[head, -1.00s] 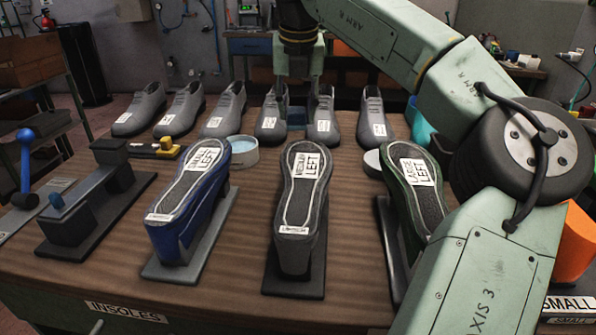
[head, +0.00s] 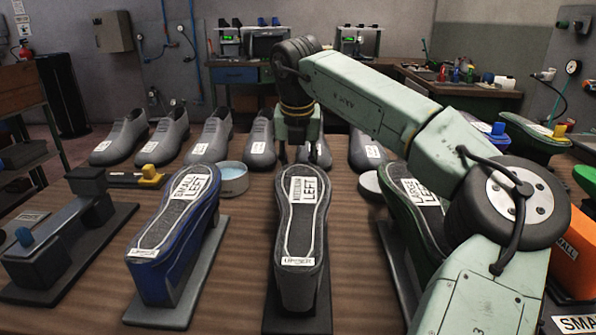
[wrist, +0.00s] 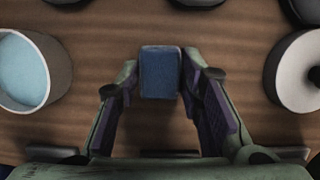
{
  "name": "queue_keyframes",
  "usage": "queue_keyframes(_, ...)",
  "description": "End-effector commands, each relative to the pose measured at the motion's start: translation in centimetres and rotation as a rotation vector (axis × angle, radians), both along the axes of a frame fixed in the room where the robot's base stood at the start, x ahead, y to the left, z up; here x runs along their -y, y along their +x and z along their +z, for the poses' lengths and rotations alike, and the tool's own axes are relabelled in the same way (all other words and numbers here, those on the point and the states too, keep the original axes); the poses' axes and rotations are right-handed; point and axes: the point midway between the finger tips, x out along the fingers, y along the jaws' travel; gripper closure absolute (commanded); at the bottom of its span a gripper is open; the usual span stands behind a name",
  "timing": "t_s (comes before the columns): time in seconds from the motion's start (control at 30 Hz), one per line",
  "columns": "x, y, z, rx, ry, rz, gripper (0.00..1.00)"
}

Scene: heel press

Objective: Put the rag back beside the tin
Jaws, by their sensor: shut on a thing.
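My gripper (head: 301,152) is behind the middle shoe form, between two grey shoes. In the wrist view my gripper (wrist: 160,88) is shut on the rag (wrist: 160,72), a blue folded block between the fingertips. The rag cannot be made out clearly in the head view. The tin (head: 232,181), round and pale with light blue contents, stands to the left of my gripper. The tin also shows at the left edge of the wrist view (wrist: 62,75), apart from the rag. I cannot tell whether the rag touches the table.
Blue (head: 178,232), black (head: 302,230) and green (head: 412,215) forms stand in front. Several grey shoes (head: 208,137) line the back. Bare wood (wrist: 110,25) lies between tin and disc.

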Motion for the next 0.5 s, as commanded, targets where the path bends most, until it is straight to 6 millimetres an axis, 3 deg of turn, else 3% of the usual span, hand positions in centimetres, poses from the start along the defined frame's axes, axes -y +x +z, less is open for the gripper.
queue_keyframes(0.1, 0.0, -0.1, -1.5, -0.002, 0.001, 0.0, 0.92)
queue_keyframes(0.47, 0.0, 0.0, -2.1, -0.001, 0.001, -0.001, 0.92)
queue_keyframes(0.5, 0.0, 0.0, -2.1, 0.0, 0.001, -0.001, 0.65)
